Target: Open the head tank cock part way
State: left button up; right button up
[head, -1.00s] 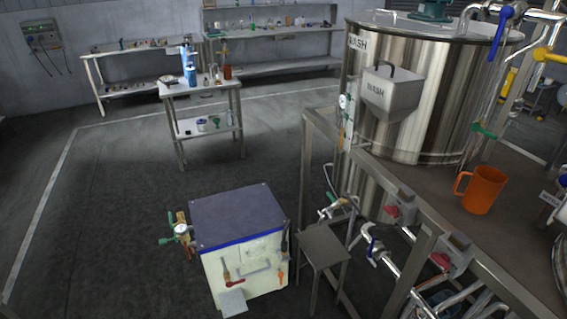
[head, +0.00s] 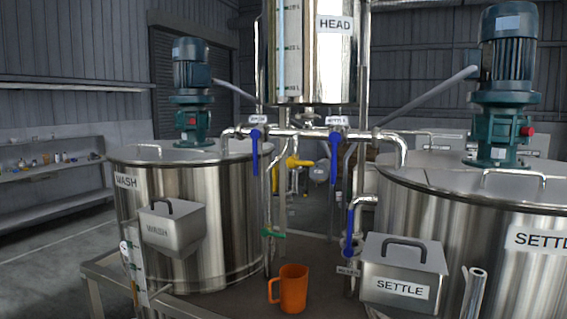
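The steel head tank (head: 335,70), labelled HEAD, stands at top centre with a graduated sight tube (head: 281,55) on its left side. Below it runs a steel pipe with two blue-levered cocks, one at the left (head: 255,150) and one at the right (head: 333,160) under a small tag that seems to read SETTLE. Both levers hang down. A third blue lever (head: 348,240) hangs lower, beside the settle box. I cannot tell from this view which cock is the head tank cock. Neither of my grippers is in view.
The wash tank (head: 225,220) stands left and the settle tank (head: 440,225) right, each with a motor on top. An orange jug (head: 293,289) stands on the bench between them. A settle box (head: 402,272) and a wash box (head: 172,228) hang in front.

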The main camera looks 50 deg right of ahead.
aim_at(292, 162)
jog(key=i+z, duration=0.25)
jog(key=z, duration=0.15)
jog(key=i+j+z, duration=0.15)
jog(key=z, duration=0.3)
jog(key=i+z, duration=0.1)
jog(key=z, duration=1)
